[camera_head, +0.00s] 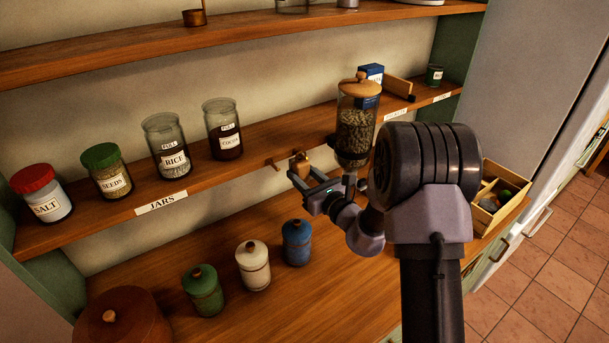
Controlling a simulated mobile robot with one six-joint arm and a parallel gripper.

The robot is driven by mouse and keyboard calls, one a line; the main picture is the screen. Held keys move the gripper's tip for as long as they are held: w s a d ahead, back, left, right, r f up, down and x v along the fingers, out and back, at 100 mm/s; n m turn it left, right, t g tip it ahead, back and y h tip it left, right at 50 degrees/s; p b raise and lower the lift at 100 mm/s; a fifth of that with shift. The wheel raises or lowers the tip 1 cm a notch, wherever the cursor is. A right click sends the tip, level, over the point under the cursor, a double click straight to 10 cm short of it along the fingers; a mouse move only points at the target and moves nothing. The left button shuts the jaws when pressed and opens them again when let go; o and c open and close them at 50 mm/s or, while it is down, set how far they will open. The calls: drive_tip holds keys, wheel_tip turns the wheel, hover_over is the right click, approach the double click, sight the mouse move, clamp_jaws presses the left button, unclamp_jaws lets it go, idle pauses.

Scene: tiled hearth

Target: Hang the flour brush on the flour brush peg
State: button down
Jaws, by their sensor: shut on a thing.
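My gripper (312,183) is in front of the middle shelf's front edge, right of the shelf's centre. It is shut on a small brown wooden thing (300,161), which I take to be the flour brush. Only its upper part shows above the jaws; the rest is hidden by the gripper. A small brown peg (272,164) sticks out from the shelf's front edge, just left of the held thing. I cannot tell whether the brush touches a peg, and no label for the flour brush peg is readable.
The middle shelf (110,213) holds labelled jars (166,146) and a glass grain hopper (356,125) just right of and behind my gripper. Several canisters (252,265) stand on the counter (330,285) below. A wooden box (492,197) stands at the right.

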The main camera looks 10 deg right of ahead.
idle(0.4)
drive_tip(key=c, duration=0.8)
unclamp_jaws()
drive_tip(key=shift+o, duration=0.2)
drive_tip(key=shift+s, duration=0.1)
drive_tip(key=shift+b+v, duration=0.6)
drive_tip(key=shift+v, duration=1.4)
drive_tip(key=shift+s+d, duration=0.1)
drive_tip(key=v, duration=1.7)
drive_tip(key=shift+s, duration=0.25)
